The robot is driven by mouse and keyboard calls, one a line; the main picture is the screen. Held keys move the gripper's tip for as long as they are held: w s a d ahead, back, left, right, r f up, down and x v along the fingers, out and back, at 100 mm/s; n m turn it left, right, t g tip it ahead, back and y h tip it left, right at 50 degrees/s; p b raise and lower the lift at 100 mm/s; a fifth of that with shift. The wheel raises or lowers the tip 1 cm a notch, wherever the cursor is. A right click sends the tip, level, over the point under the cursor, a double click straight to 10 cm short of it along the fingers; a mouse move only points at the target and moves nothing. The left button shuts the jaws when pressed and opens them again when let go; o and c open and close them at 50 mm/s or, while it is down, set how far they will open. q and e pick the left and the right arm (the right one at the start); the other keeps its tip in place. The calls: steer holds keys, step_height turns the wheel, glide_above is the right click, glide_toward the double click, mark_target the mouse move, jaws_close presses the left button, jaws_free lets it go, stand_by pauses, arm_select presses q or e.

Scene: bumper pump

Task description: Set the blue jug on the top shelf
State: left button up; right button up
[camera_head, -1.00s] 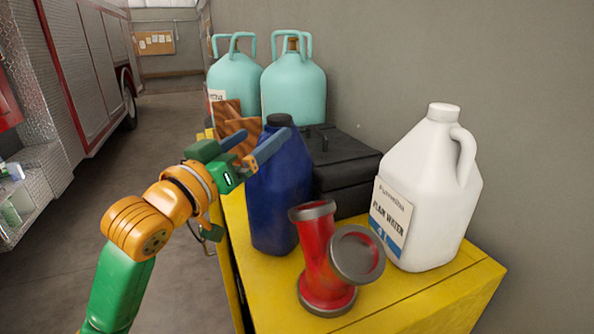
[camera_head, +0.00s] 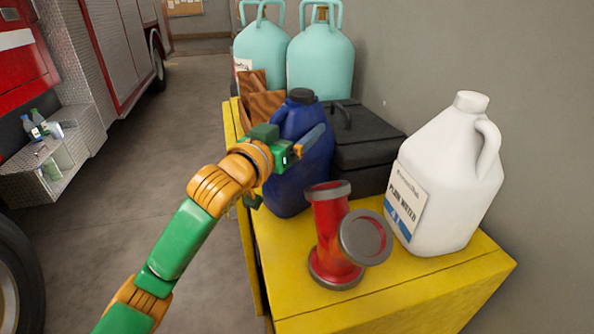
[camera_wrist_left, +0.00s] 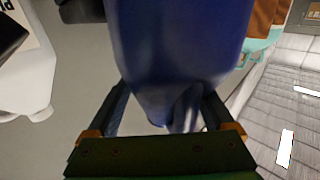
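The dark blue jug (camera_head: 296,170) is at the left edge of the yellow cabinet top (camera_head: 415,295), leaning slightly. I cannot tell whether its base touches the cabinet. My left gripper (camera_head: 300,140) is at the jug's upper part, with a finger on either side. In the left wrist view the jug (camera_wrist_left: 180,45) fills the space between the fingers, and both appear to press on it. My right gripper is not in view. No shelf that is clearly the top shelf shows.
A red fitting (camera_head: 328,240) stands close in front of the jug. A white jug (camera_head: 450,185) stands to the right, a black case (camera_head: 365,140) behind. Teal tanks (camera_head: 320,65) and a wooden piece (camera_head: 262,105) are farther back. Bottles (camera_head: 35,125) sit in the red truck's side compartment.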

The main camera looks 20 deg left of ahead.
arm_select(q)
steer(key=shift+s+d, duration=0.1)
steer(key=shift+d, duration=0.05)
jaws_close()
steer(key=shift+r, duration=0.1)
steer(key=shift+r, duration=0.1)
